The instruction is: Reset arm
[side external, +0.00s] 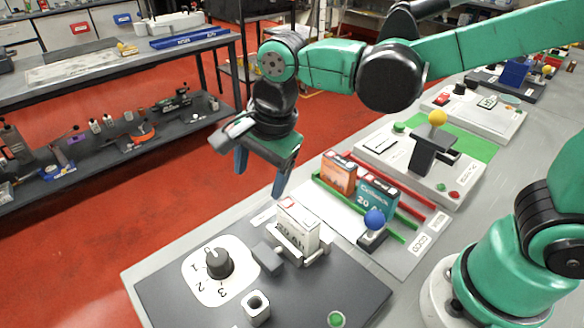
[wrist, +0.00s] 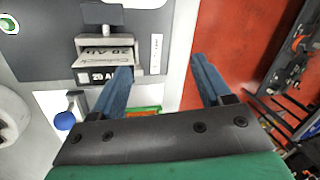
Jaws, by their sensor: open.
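My gripper (side external: 261,178) is open and empty, with its blue fingers pointing down above the board's far edge. In the wrist view my gripper (wrist: 165,85) shows its two fingers wide apart with nothing between them. A white battery (side external: 298,226) stands in a holder on the dark board, apart from the fingers. In the wrist view the white battery (wrist: 108,66) lies left of the fingers, and the left finger partly overlaps its edge. An orange battery (side external: 339,174) and a teal battery (side external: 376,197) stand between the red and green rails.
A dial (side external: 218,263) and a square socket (side external: 257,306) sit on the dark board (side external: 165,298). A blue-knobbed lever (side external: 374,222) stands beside the rails, and a yellow-knobbed lever (side external: 437,120) behind. A shelf bench (side external: 110,70) stands across the red floor.

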